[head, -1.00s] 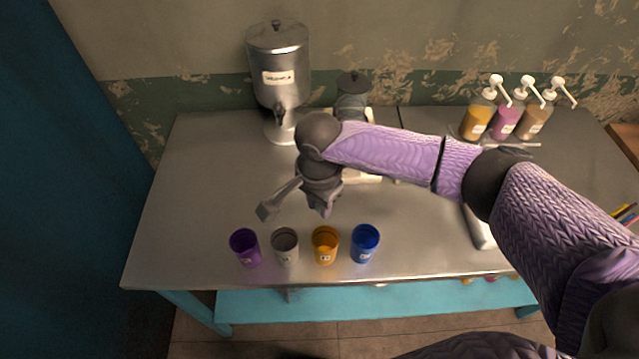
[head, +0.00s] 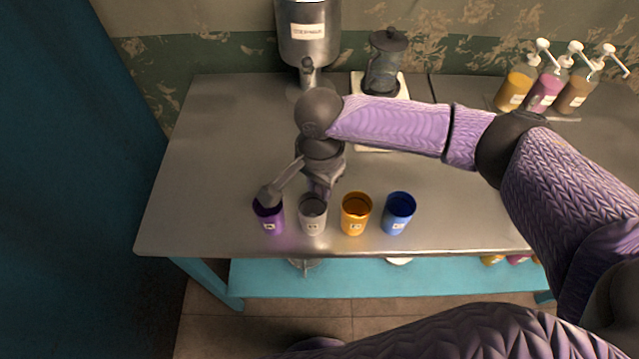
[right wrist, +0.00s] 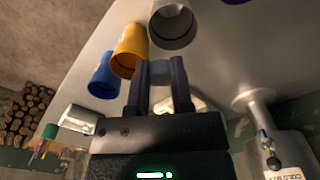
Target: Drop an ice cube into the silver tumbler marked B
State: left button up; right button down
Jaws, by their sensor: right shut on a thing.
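The silver tumbler (head: 312,218) stands upright near the table's front edge, between a purple cup and an orange cup. It has a small label that is too small to read surely. It also shows in the right wrist view (right wrist: 173,25), mouth towards me, just beyond my fingertips. My right gripper (head: 320,188) points down just behind and above the tumbler's rim. In the right wrist view its fingers (right wrist: 160,70) are shut on a small pale thing, apparently the ice cube, which is mostly hidden between them. My left gripper is not in view.
The purple cup (head: 269,218), orange cup (head: 355,216) and blue cup (head: 398,215) stand in the same row. A metal dispenser (head: 307,45) and a dark-lidded glass jar (head: 385,65) are at the back. Pump bottles (head: 545,92) stand back right. The table's left part is clear.

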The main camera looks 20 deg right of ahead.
aim_at(320, 188)
jog(key=c, duration=0.5)
grip_release()
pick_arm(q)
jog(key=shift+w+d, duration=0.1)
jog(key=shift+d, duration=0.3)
pick_arm(e)
jog(key=shift+o, duration=0.3)
jog(key=shift+r, duration=0.1)
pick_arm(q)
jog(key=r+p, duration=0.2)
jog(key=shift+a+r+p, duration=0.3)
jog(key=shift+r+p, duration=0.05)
pick_arm(e)
notch_tip(320, 188, up, 10)
